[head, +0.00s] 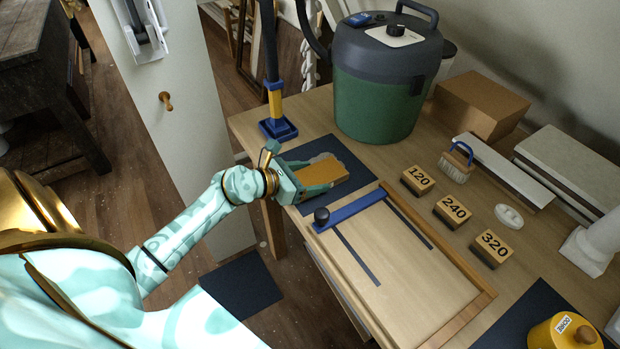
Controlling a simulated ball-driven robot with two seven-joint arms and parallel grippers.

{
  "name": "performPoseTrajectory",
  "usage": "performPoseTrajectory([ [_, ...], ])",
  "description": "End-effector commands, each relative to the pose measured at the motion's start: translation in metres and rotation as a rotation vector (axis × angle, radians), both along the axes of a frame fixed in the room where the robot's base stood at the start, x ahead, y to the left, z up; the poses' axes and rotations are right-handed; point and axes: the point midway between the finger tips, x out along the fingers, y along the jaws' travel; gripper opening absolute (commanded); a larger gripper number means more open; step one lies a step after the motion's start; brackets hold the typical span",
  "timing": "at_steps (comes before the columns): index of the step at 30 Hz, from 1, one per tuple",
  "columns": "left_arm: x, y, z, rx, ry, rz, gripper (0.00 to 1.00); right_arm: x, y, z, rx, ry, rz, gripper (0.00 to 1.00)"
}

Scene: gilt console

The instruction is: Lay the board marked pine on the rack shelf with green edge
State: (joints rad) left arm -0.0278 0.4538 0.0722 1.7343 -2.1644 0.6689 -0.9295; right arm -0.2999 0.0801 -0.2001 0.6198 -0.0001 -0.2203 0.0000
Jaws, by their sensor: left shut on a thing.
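My left gripper (309,181) reaches in from the left and is shut on a small orange-brown wooden block (328,169). It holds the block over a dark mat (348,149) at the table's left side. No marking on the block can be read. I see no word pine on anything in view, and no rack shelf with a green edge can be made out. My right gripper is not in view.
The wooden table (464,290) bears a green canister (379,100), blocks marked 120 (417,181), 240 (452,212) and 320 (491,249), a brush (456,168), a yellow knobbed weight (564,334) and a wood-framed jig with a blue bar (349,212). A cardboard box (482,103) stands behind.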

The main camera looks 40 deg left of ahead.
Motion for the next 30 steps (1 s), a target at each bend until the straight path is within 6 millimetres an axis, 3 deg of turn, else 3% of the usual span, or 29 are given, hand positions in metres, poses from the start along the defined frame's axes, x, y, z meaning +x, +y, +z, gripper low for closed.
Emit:
performPoseTrajectory([
  [7, 0.0, 0.0, -0.003, 0.0, -0.001, 0.0, 0.42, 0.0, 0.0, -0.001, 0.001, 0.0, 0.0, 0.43],
  [8, 0.0, 0.0, -0.002, 0.0, 0.0, 0.0, 0.73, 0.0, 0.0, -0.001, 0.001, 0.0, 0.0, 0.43],
  [9, 0.0, 0.0, -0.002, 0.0, -0.001, 0.0, 0.85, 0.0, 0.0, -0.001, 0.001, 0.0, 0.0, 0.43],
  [10, 0.0, 0.0, -0.002, 0.0, -0.001, 0.0, 0.9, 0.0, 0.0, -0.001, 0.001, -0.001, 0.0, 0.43],
  [20, 0.0, 0.0, 0.003, 0.0, -0.002, 0.0, 0.9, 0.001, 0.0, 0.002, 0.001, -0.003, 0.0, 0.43],
  [23, -0.012, 0.005, 0.008, 0.002, 0.0, 0.0, 0.9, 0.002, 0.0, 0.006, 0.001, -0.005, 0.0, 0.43],
  [30, -0.06, 0.025, 0.029, 0.004, 0.002, -0.001, 0.9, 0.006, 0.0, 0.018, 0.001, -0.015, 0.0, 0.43],
])
